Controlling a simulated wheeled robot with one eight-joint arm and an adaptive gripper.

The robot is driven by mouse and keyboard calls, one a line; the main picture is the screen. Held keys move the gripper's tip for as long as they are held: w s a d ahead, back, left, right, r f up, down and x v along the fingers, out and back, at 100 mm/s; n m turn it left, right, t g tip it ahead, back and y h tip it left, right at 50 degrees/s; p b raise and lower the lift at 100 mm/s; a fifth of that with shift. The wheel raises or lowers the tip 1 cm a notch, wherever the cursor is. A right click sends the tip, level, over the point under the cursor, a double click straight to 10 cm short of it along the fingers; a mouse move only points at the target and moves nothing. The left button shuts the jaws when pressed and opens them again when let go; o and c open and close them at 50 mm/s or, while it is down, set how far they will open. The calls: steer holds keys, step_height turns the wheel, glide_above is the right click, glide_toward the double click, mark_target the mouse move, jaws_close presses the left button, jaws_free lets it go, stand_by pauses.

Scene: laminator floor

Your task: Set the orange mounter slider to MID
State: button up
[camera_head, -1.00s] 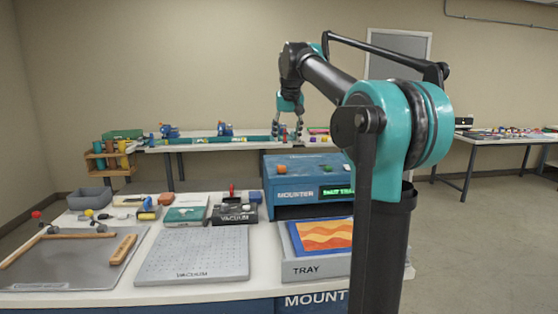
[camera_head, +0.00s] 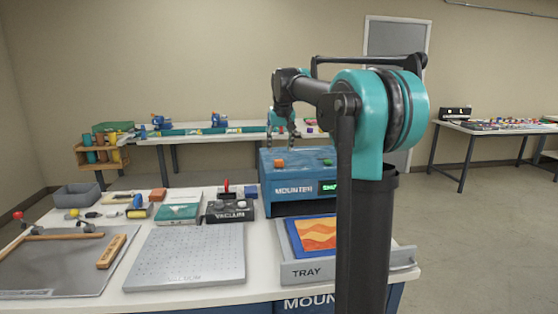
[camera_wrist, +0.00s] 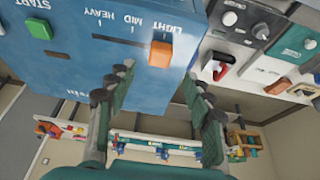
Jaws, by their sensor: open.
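The orange mounter slider (camera_wrist: 160,53) is a block in a slot on the blue mounter (camera_wrist: 65,65). It stands at the LIGHT end, with MID and HEAVY farther left in the wrist view. The head view also shows the slider (camera_head: 279,163) on the mounter's top (camera_head: 300,187). My gripper (camera_wrist: 160,72) is open and empty, its two fingertips to either side of the slider and slightly short of it in the wrist view. In the head view my gripper (camera_head: 281,140) hangs over the slider. I cannot tell how high its tips are above the top.
A green START button (camera_wrist: 38,28) is on the same mounter top. A tray (camera_head: 303,271) holding an orange picture sits in front. My arm hides part of the mounter's right side.

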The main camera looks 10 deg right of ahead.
mark_target(279, 160)
steer(key=x, duration=0.7)
steer(key=shift+c, duration=0.3)
jaws_close()
